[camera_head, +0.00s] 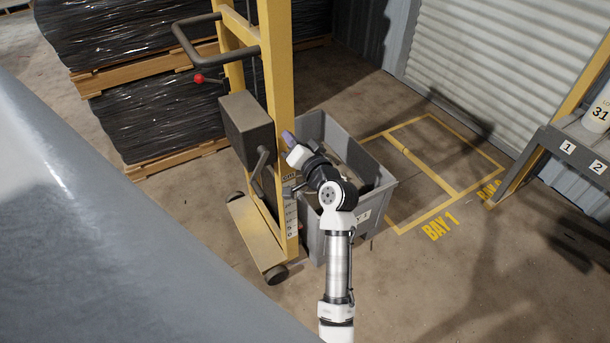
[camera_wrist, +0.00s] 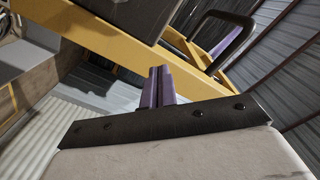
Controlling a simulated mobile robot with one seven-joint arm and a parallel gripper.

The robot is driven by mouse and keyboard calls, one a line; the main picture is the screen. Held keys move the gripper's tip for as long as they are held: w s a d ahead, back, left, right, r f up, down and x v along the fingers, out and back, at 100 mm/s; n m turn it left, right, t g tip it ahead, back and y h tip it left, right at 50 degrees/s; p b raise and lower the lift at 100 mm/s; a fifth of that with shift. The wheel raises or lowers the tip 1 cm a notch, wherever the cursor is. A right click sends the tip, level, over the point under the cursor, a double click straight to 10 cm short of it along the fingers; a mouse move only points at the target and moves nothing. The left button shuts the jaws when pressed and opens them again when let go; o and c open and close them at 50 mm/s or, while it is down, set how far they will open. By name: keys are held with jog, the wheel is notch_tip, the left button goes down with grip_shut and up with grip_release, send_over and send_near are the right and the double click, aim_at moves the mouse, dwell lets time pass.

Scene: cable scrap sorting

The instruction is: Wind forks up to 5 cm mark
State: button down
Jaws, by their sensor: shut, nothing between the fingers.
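The yellow hand stacker (camera_head: 277,80) stands upright, left of my arm. A dark crank (camera_head: 261,163) projects below the grey box (camera_head: 246,130) on its mast. A pale scale marked "cm" (camera_head: 290,212) runs down the mast's lower part; its reading is too small to tell. The forks are hidden behind the mast, bin and my arm. My gripper (camera_head: 288,138) has purple fingers, beside the mast, right of the grey box and apart from the crank. In the wrist view the fingers (camera_wrist: 160,86) are together and empty, with the yellow mast (camera_wrist: 115,62) behind them.
A grey bin (camera_head: 378,190) with dark contents stands right of the mast, under my arm. Wrapped pallets (camera_head: 160,120) are behind at left. A red-knobbed lever (camera_head: 199,78) and push handle (camera_head: 190,45) jut left. Marked BAY 1 (camera_head: 415,185) is open floor; a shelf (camera_head: 580,150) stands right.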

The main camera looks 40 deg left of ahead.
jog(key=w+d+f+b, duration=0.4)
jog(key=w+b, duration=0.4)
jog(key=w, duration=0.2)
jog(key=shift+w+d+f, duration=0.15)
jog(key=shift+w+f, duration=0.05)
jog(key=shift+f+b, duration=0.1)
jog(key=shift+b, duration=0.3)
jog(key=w+v, duration=0.1)
jog(key=v, duration=0.7)
jog(key=shift+d+f+b, duration=0.2)
jog(key=shift+b, duration=0.2)
